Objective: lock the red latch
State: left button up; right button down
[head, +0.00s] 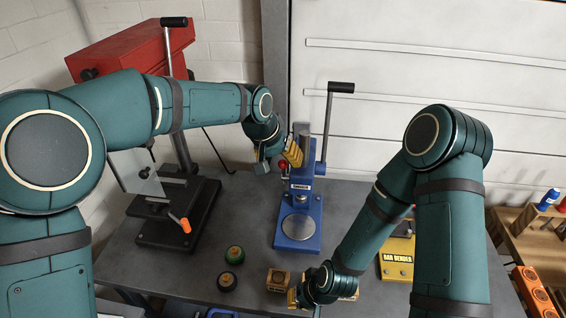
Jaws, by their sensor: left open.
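A small red part (284,175), possibly the latch, shows beside the column of the blue press (297,229). It is mostly hidden behind my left gripper, so I cannot tell its position. My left gripper (272,166) is open at the upper left of the press, close to the red part; I cannot tell if they touch. My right gripper (298,297) is low at the front of the table, beside a small wooden block (278,279). Its fingers are mostly hidden behind its own wrist.
A red drill press (130,48) with a dark base (178,222) stands at the left. Two round knobs (233,255) lie at front centre. A yellow bar bender (397,258) is partly behind my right arm. A wooden bench (520,240) stands at far right.

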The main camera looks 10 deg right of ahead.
pick_arm(q)
jog(key=v, duration=1)
jog(key=shift+f, duration=0.1)
pick_arm(e)
jog(key=shift+s+a, duration=0.1)
